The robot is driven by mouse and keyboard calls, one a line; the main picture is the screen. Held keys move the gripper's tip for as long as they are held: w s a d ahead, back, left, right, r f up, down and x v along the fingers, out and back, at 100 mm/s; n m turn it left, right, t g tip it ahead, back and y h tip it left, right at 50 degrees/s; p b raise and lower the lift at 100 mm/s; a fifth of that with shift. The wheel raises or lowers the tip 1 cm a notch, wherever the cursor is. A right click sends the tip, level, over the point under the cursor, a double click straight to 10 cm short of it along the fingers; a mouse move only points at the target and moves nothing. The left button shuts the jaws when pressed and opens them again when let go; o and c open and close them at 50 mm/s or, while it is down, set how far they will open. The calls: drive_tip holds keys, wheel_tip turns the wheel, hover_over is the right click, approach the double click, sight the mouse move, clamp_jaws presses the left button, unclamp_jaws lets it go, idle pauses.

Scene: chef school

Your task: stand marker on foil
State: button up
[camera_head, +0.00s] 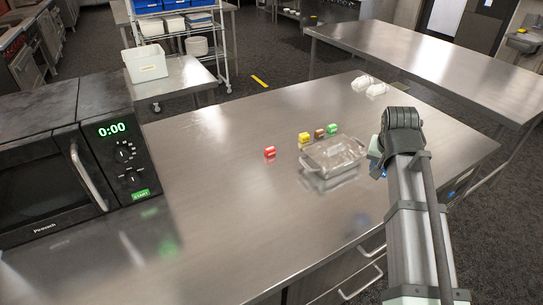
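No marker can be told apart in this view. A shiny, clear or silvery shallow tray (318,163) with handles sits on the steel table; I cannot tell whether it is the foil. Small blocks stand by it: a red one (270,152) to its left, and a yellow one (304,138), a brown one (319,134) and a green one (332,129) along its far side. My arm rises at the right of the picture, its top joint just right of the tray. My gripper's fingers do not show; the arm hides what lies behind it.
A black microwave (45,172) stands at the table's left end. Two whitish translucent items (377,90) lie near the far right edge. The steel table (215,210) is bare at front and centre. A white bin (146,65) stands on another table behind.

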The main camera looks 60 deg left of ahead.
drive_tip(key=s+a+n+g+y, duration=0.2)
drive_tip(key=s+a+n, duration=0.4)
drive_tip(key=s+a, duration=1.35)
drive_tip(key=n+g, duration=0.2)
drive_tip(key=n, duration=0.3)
hover_over(260, 167)
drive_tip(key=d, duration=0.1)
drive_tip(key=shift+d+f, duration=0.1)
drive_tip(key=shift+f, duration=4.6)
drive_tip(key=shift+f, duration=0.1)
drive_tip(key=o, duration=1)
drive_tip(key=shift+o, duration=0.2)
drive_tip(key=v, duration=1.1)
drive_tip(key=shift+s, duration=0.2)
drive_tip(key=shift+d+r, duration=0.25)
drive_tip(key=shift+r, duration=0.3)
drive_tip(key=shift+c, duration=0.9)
